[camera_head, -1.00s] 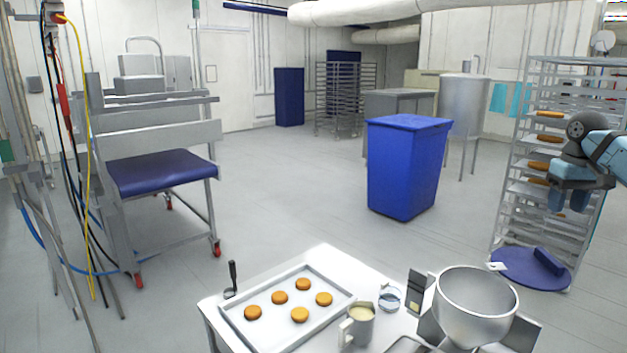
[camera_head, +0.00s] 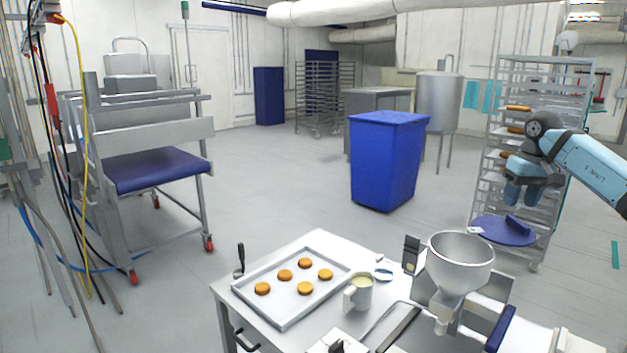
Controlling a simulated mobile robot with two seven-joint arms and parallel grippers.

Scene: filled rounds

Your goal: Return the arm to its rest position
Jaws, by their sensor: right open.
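My right arm comes in from the right edge with a light blue forearm. My right gripper (camera_head: 524,192) hangs in the air with its blue fingers pointing down, apart and empty. It is in front of the rack (camera_head: 487,160) in the view and above the blue round lid (camera_head: 503,231). It appears to hold nothing. My left gripper is not in view.
A table holds a tray (camera_head: 245,275) with several orange-brown rounds, a jug (camera_head: 362,292) and a metal hopper (camera_head: 460,262). A blue bin (camera_head: 385,165) stands behind on open grey floor. A wheeled steel frame (camera_head: 150,170) stands left.

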